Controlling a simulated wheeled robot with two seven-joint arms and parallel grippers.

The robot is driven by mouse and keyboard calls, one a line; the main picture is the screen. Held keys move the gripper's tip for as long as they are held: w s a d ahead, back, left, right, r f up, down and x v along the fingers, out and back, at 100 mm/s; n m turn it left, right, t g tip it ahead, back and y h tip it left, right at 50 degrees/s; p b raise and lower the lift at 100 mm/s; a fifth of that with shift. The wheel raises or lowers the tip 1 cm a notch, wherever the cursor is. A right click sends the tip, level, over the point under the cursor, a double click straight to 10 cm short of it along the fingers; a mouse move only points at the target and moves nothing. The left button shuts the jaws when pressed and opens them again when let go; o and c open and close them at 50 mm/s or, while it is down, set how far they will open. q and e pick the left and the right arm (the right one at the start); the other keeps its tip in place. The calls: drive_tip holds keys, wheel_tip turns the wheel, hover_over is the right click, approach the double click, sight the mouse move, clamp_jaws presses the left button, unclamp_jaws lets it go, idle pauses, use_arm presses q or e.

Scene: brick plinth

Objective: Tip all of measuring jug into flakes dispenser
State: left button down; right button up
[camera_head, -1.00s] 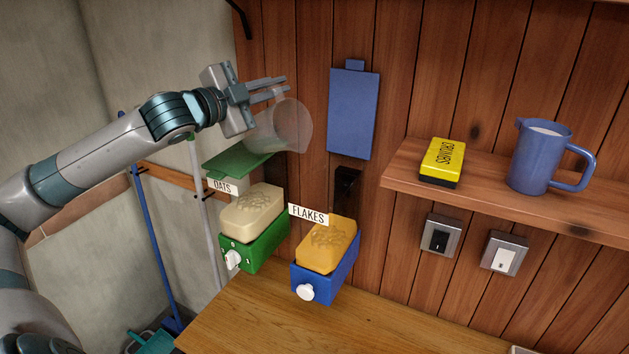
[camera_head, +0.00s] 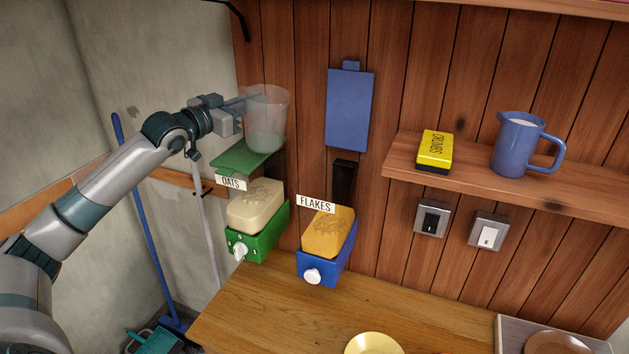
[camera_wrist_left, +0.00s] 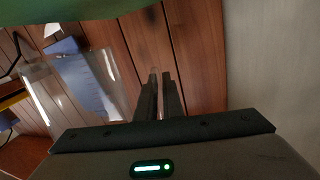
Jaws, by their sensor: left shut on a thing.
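My left gripper (camera_head: 246,102) is shut on a clear measuring jug (camera_head: 267,122) and holds it nearly upright above the green lid at the upper left. The jug looks empty. In the wrist view, the fingers (camera_wrist_left: 160,95) are close together and the see-through jug (camera_wrist_left: 40,90) is to their left. The flakes dispenser (camera_head: 325,262) has a blue base, a white knob and orange-brown contents under a FLAKES label. It is below and to the right of the jug. The blue panel (camera_head: 349,110) above it stands upright against the wall. My right gripper is not in view.
The oats dispenser (camera_head: 260,238), with its green lid (camera_head: 247,157), is left of the flakes one. A wall shelf (camera_head: 480,178) holds a yellow box (camera_head: 435,150) and a blue jug (camera_head: 519,145) with white contents. A yellow bowl (camera_head: 374,345) is on the counter (camera_head: 250,310).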

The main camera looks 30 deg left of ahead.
use_arm(q)
drive_tip(key=shift+a+r+n, duration=0.3)
drive_tip(key=shift+n, duration=0.6)
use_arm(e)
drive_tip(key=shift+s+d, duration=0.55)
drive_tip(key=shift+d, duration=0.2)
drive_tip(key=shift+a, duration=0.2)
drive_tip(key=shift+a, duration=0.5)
